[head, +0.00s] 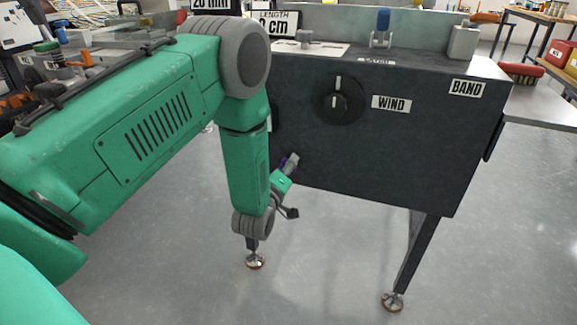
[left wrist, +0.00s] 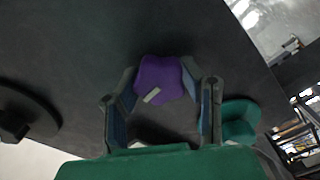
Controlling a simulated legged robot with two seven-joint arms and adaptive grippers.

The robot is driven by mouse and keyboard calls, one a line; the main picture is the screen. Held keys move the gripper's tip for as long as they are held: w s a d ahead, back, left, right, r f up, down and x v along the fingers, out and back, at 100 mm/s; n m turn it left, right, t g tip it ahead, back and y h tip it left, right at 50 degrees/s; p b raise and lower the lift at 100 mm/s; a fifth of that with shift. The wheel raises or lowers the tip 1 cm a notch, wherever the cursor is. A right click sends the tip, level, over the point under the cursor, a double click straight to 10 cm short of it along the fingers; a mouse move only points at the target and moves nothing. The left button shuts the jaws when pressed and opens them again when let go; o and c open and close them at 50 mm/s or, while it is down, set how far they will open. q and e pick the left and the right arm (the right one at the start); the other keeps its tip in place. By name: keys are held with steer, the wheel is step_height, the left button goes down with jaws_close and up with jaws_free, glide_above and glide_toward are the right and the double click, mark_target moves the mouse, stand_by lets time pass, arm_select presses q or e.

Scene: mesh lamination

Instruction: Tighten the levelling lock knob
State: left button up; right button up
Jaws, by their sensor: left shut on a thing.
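The purple lobed knob (left wrist: 168,72) sits against the front of the dark machine cabinet. A pale bar mark shows tilted on its face. My left gripper (left wrist: 160,88) has a finger on each side of it and is shut on it. In the head view my left arm comes down in front of the cabinet. The left gripper (head: 289,172) there is small and partly hidden by my wrist, with only a sliver of purple (head: 283,161) showing beside it. My right gripper is in neither view.
The cabinet (head: 400,155) carries a black dial (head: 338,100) marked WIND and a BAND label (head: 466,88). A blue-topped part (head: 382,24) stands on its top. Its legs end in round feet (head: 392,301) on open grey floor. A side table (head: 545,96) stands right.

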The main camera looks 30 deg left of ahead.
arm_select(q)
steer(key=shift+a+r, duration=0.1)
steer(key=shift+r, duration=0.05)
steer(key=shift+a+m+p, duration=0.1)
steer(key=shift+m+p, duration=0.8)
steer(key=shift+m, duration=0.2)
steer(key=m+p, duration=0.1)
steer(key=m, duration=0.1)
steer(key=shift+r+m+p, duration=0.15)
steer(key=shift+m+p, duration=0.15)
steer(key=shift+m, duration=0.1)
steer(key=m+p, duration=0.2)
steer(key=m, duration=0.1)
steer(key=shift+m, duration=0.3)
steer(key=m, duration=0.2)
steer(key=m+p, duration=0.1)
steer(key=m, duration=0.1)
steer(key=shift+d+m, duration=0.2)
steer(key=shift+m, duration=0.1)
steer(key=shift+d+f+m+p, duration=0.1)
steer(key=shift+m+p, duration=0.25)
steer(key=shift+m, duration=0.8)
steer(key=shift+d+f+m+p, duration=0.1)
steer(key=shift+m+p, duration=0.2)
steer(key=shift+m, duration=0.85)
steer(key=o, duration=1.2)
